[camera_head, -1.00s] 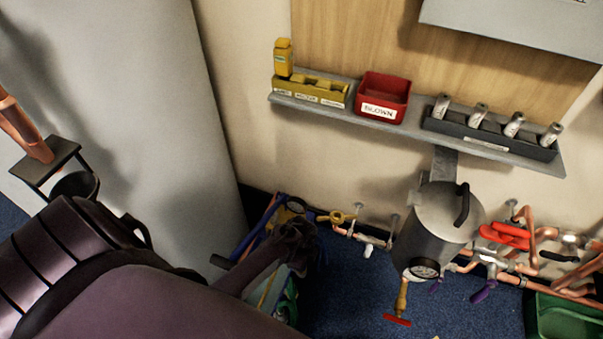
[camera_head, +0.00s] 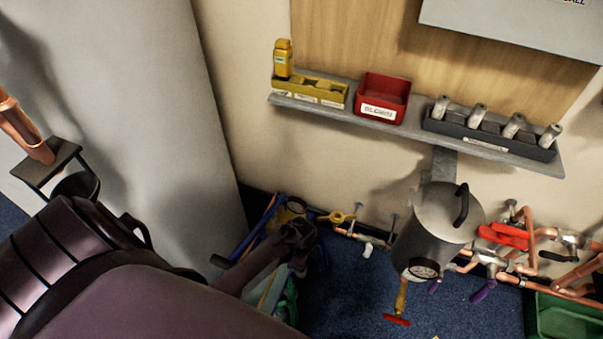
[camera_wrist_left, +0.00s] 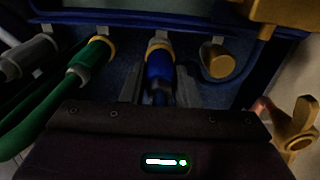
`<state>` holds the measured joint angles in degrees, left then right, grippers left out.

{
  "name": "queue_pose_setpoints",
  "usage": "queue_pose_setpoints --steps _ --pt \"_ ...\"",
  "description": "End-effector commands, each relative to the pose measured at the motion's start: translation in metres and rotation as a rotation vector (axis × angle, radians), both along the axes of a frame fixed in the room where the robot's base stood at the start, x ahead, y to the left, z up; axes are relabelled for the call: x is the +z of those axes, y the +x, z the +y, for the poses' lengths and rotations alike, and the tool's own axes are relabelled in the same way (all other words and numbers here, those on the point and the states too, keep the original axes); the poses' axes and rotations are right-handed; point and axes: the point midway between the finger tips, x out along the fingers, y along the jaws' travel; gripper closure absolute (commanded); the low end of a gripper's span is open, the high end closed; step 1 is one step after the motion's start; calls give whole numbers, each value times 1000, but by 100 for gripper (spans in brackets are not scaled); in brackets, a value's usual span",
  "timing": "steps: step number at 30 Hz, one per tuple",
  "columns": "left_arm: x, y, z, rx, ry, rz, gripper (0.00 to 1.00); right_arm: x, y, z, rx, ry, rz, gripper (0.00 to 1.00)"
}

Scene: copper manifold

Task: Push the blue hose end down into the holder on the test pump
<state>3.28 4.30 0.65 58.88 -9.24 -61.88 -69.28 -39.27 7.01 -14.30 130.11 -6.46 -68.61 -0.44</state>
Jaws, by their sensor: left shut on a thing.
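The blue hose end (camera_wrist_left: 158,62), with a brass collar, stands in the middle of the left wrist view. My left gripper (camera_wrist_left: 159,88) is shut on it, a grey finger on each side. Its tip is by a pale holder clip (camera_wrist_left: 161,35) on the test pump's blue frame (camera_wrist_left: 120,18). I cannot tell whether it is seated in the clip. In the head view my left gripper (camera_head: 298,240) is low at the pump (camera_head: 258,228), and my arm hides much of the pump and the hose end. My right gripper is not in view.
A green hose end (camera_wrist_left: 90,60) and a grey one (camera_wrist_left: 28,55) sit left of the blue one. A brass fitting (camera_wrist_left: 218,62) and brass valve (camera_wrist_left: 296,130) are to the right. In the head view, a grey tank (camera_head: 432,228) and copper pipes (camera_head: 550,235) stand right of the pump.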

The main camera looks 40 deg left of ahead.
Motion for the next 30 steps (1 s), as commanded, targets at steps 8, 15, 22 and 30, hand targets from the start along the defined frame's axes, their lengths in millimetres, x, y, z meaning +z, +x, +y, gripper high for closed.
queue_pose_setpoints --steps 8,15,22,30 --pt "-1 0 0 0 0 0 98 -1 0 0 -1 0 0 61" --pt "-6 0 0 0 1 0 98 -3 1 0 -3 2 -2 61" --pt "-11 1 0 1 0 -1 98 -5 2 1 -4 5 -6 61" --pt "-14 1 0 0 0 -1 98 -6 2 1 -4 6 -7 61"
